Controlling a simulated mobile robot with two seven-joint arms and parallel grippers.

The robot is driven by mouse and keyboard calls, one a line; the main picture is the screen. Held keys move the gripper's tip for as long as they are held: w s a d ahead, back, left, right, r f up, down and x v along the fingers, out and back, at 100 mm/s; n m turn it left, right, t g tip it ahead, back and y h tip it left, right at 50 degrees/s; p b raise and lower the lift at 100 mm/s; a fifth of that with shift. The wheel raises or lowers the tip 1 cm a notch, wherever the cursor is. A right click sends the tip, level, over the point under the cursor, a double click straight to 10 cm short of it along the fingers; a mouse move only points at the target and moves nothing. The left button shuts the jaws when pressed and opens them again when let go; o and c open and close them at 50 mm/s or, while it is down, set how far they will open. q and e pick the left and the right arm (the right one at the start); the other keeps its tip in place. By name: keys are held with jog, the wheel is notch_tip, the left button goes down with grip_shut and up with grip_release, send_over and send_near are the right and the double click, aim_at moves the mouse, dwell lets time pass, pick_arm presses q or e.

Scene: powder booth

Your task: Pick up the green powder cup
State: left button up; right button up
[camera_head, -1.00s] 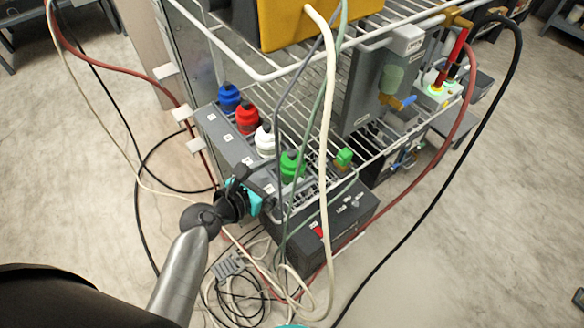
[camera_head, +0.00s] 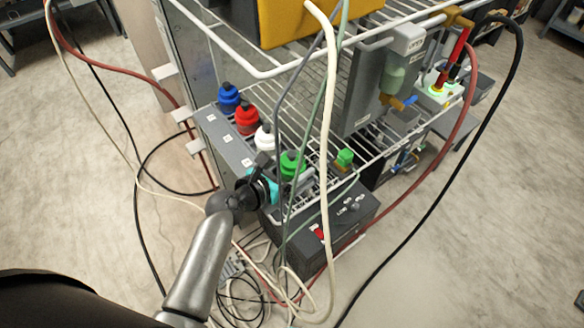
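The green powder cup (camera_head: 291,163) stands upright at the near right end of a row of cups on the grey rack of the wire shelf. My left gripper (camera_head: 290,182) comes in from the lower left, with its teal part just below and left of the green cup. A grey finger shows close in front of the cup's lower right side. The cup's base is partly hidden, and I cannot tell whether the fingers touch it. My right gripper is not in view.
Blue (camera_head: 229,98), red (camera_head: 247,119) and white (camera_head: 266,140) cups stand in the same row. Hoses, including a thick cream hose (camera_head: 329,130), hang just right of the green cup. A dark control box (camera_head: 345,215) is below. A green-topped fitting (camera_head: 345,157) sits to the right.

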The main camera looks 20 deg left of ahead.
pick_arm(q)
jog(key=c, duration=0.8)
